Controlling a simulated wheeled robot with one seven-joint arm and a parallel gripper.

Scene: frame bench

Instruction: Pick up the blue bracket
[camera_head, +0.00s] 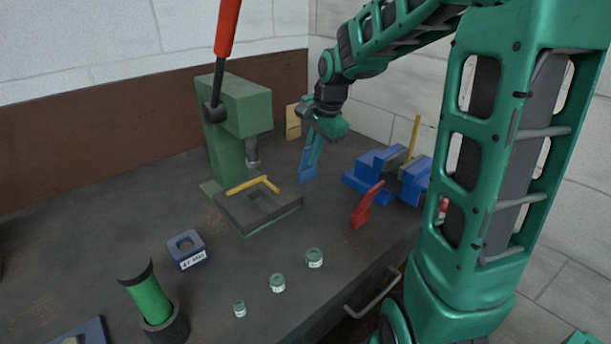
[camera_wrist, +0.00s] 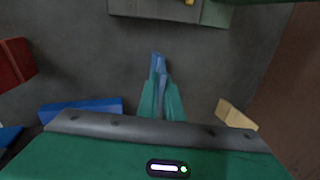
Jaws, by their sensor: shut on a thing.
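The blue bracket (camera_head: 305,169) is a flat, narrow blue piece, seen upright in the head view between the green press and the blue vise. My gripper (camera_head: 315,152) points down at it with its green fingers, shut on it. In the wrist view, the blue bracket (camera_wrist: 157,64) sticks out past the fingertips of my gripper (camera_wrist: 161,92). The fingers hide part of it. I cannot tell whether its lower end touches the bench.
A green press (camera_head: 240,105) with a red-handled lever stands left, a yellow bracket (camera_head: 253,184) on its base. A blue vise (camera_head: 367,172) and a red bracket (camera_head: 365,206) are right. A tan block (camera_head: 293,122) is behind. Small green weights (camera_head: 314,258) stand in front.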

